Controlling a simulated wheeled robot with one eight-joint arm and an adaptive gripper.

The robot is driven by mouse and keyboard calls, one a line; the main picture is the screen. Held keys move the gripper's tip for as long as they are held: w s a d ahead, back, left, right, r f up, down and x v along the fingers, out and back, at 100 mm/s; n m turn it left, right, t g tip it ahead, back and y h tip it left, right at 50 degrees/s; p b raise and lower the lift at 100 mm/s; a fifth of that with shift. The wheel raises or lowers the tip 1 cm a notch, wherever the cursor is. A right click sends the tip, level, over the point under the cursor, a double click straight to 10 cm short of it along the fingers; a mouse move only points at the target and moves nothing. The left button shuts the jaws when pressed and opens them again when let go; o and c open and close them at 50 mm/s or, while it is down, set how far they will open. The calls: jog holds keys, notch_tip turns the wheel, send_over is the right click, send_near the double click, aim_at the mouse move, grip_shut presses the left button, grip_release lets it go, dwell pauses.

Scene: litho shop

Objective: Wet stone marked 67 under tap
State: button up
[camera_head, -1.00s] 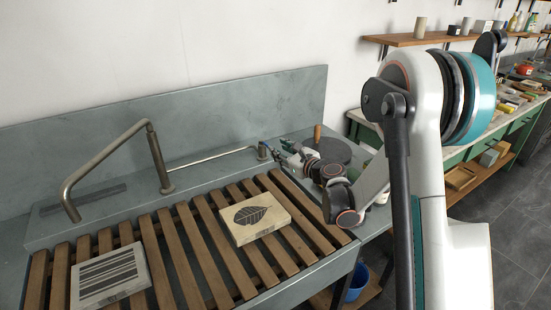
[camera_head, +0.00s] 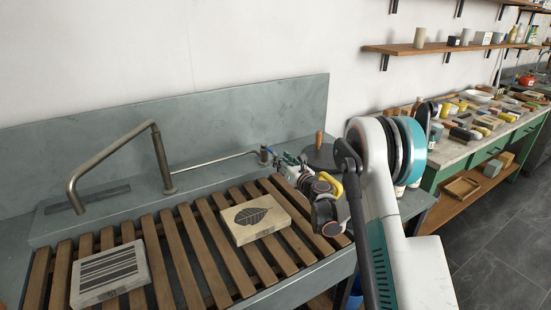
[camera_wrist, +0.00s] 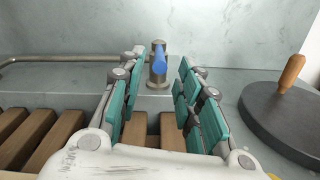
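Two pale stones lie flat on the wooden slats of the sink. One stone (camera_head: 258,231) bears a dark leaf print; the other (camera_head: 88,290) bears dark stripes. I cannot make out a number 67 on either. The bent metal tap (camera_head: 112,152) rises at the back left, its spout over the slats. A blue-handled valve (camera_wrist: 159,62) stands at the back edge on the tap's pipe; it also shows in the head view (camera_head: 266,153). My gripper (camera_wrist: 158,84) is open and empty, its teal-padded fingers either side of the valve in the wrist view, pointing at it.
A dark round disc with a wooden handle (camera_wrist: 290,72) lies right of the valve. The slatted rack (camera_head: 190,262) fills the sink top. A cluttered bench (camera_head: 470,140) and a wall shelf (camera_head: 430,48) stand to the right.

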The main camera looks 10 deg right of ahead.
aim_at(270, 150)
jog(key=shift+b+x, duration=0.6)
jog(key=shift+x, duration=2.05)
jog(key=shift+a, duration=0.1)
grip_shut()
